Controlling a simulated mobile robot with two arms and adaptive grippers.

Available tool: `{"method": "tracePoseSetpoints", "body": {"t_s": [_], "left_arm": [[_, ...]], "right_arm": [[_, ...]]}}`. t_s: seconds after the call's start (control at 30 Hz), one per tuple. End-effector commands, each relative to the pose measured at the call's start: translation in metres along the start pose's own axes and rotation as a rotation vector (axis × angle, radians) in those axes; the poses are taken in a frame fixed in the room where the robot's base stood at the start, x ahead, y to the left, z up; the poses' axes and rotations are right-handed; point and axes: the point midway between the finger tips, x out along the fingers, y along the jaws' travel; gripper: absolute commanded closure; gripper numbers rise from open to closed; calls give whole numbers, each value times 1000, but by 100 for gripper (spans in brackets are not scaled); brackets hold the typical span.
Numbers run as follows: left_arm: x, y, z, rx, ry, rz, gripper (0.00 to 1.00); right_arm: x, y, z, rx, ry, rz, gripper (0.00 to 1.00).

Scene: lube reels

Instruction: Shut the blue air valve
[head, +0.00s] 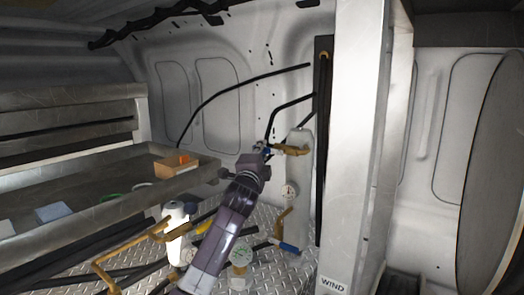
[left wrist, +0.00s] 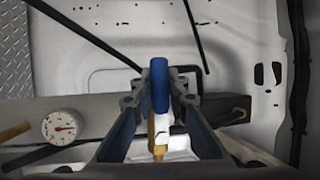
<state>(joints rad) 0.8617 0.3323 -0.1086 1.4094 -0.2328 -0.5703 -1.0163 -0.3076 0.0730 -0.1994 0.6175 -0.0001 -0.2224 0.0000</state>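A blue valve handle (left wrist: 159,85) stands upright between the fingers of my left gripper (left wrist: 160,103) in the left wrist view. The fingers are apart, with what looks like a narrow gap on each side of the handle; contact is hard to tell. A brass fitting shows below the handle. In the head view my left gripper (head: 263,150) is at the brass fitting (head: 292,150) on top of a pale upright post, and mostly hides the handle there. A second blue handle (head: 289,247) sits low near the floor. My right gripper is not in view.
A pressure gauge (head: 289,191) is on the post below the fitting; another gauge (head: 240,254) is lower. A metal shelf (head: 110,192) with an orange box (head: 176,166) stands left. A pale column (head: 355,150) is close on the right. Black hoses run along the wall.

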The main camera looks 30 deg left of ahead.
Motion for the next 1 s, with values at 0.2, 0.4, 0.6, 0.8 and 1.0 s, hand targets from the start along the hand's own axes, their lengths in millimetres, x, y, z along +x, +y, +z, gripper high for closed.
{"method": "tracePoseSetpoints", "body": {"t_s": [0.2,0.4,0.6,0.8,1.0], "left_arm": [[0,0,0,0,0,0,100],[0,0,0,4,1,-1,100],[1,-3,1,45,8,-18,100],[2,-10,-1,151,31,-60,100],[3,-20,-4,310,65,-126,100]], "right_arm": [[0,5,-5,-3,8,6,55],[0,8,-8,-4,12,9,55],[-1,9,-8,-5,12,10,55],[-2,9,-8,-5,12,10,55],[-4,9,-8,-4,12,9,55]]}}
